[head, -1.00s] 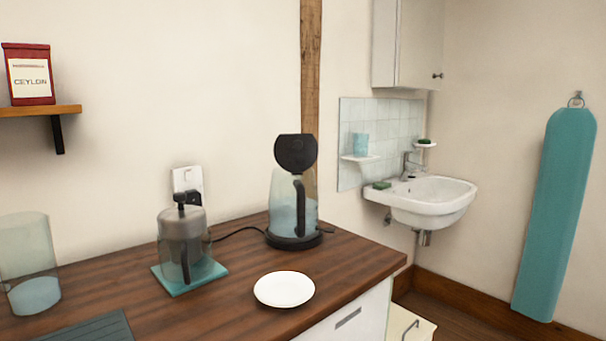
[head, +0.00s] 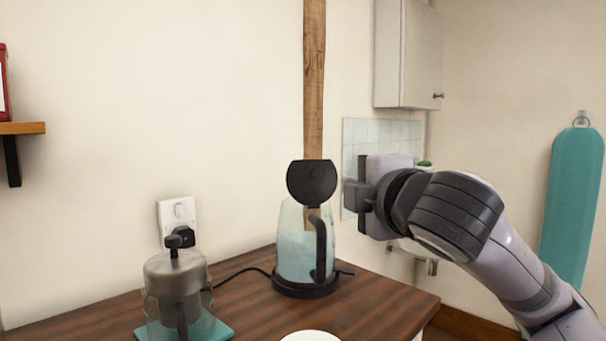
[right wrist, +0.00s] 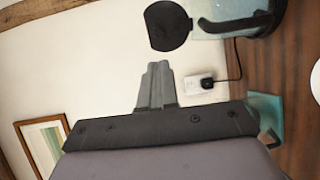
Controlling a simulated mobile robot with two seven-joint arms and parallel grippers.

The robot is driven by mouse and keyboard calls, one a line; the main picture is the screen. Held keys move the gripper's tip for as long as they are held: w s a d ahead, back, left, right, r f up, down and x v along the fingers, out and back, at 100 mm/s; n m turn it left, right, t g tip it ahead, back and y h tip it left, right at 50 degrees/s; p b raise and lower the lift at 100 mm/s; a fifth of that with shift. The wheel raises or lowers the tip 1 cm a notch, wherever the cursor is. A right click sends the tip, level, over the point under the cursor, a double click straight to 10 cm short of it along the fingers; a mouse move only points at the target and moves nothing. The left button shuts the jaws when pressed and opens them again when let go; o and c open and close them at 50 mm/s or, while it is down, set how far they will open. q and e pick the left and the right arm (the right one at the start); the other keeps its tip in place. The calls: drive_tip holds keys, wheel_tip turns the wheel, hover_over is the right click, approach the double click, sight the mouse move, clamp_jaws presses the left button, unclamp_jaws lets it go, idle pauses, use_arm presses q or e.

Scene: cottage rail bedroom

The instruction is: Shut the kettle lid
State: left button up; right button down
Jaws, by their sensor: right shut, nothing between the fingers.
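The glass kettle (head: 297,245) stands on its black base on the wooden counter, with its black handle toward the right. Its round black lid (head: 312,182) is raised upright above the kettle body, so the kettle is open. In the right wrist view the lid (right wrist: 167,26) shows as a dark disc beside the kettle body (right wrist: 222,12). My right gripper (head: 352,194) is just right of the lid in the head view, with a small gap in the picture. Its fingers (right wrist: 157,84) are shut and empty, apart from the lid. My left gripper is not in view.
A glass press with a grey lid (head: 176,272) stands on a teal mat left of the kettle. A white plate (head: 311,336) lies at the front. A black cord runs from the kettle base toward the wall socket (head: 178,215). A cabinet (head: 408,55) hangs at right.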

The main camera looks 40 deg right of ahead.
use_arm(q)
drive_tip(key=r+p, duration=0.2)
drive_tip(key=p, duration=0.1)
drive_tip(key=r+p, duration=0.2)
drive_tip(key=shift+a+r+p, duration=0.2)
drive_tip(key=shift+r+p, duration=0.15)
drive_tip(key=shift+p, duration=0.05)
use_arm(e)
approach(316, 173)
drive_tip(key=x, duration=0.7)
drive_tip(key=shift+s, duration=0.1)
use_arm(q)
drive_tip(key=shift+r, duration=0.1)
